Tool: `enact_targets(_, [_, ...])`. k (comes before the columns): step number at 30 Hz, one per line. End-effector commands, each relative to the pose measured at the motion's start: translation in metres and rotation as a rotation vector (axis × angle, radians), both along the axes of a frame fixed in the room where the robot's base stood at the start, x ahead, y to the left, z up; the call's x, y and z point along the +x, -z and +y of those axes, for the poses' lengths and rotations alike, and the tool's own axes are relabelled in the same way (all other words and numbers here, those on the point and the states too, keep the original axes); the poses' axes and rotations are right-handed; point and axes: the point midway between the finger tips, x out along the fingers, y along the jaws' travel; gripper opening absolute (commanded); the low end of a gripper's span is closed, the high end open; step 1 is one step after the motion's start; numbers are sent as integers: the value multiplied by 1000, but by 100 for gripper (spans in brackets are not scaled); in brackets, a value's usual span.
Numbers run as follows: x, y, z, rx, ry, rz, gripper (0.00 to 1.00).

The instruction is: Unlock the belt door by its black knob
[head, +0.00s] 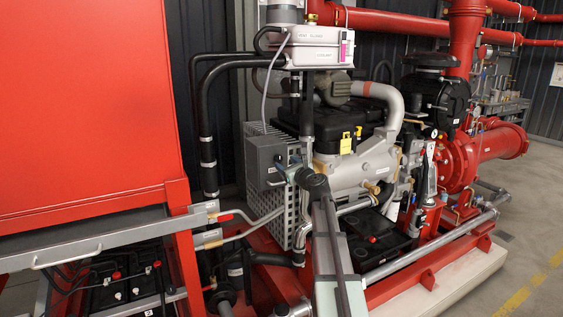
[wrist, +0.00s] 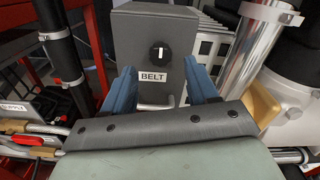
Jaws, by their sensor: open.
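The belt door is a grey metal box front with a "BELT" label (wrist: 153,77). It is straight ahead in the wrist view, and the grey box (head: 264,158) also shows left of the engine in the head view. The black knob (wrist: 160,52) is round, with a white mark that stands about upright. My gripper (wrist: 160,70) has two blue fingers spread apart, one on each side below the knob, with nothing between them. In the head view my gripper (head: 284,172) is close in front of the box, and my arm hides part of the area below.
A perforated grey guard (head: 302,215) is behind and below the box. A black pipe (wrist: 62,50) stands left of it and a silver pipe (wrist: 255,50) right. A large red cabinet (head: 85,95) fills the left of the head view. Open floor is at far right.

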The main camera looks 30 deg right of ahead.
Motion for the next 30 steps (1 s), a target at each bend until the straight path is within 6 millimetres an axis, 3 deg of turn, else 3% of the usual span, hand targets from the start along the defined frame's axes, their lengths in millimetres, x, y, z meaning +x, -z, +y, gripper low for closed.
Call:
enact_targets(3, [22,0,-1,0,-1,1,58])
enact_targets(9, [41,0,-1,-1,0,1,58])
enact_targets(23, [47,0,0,-1,0,1,58])
enact_targets(30, [47,0,0,-1,0,1,36])
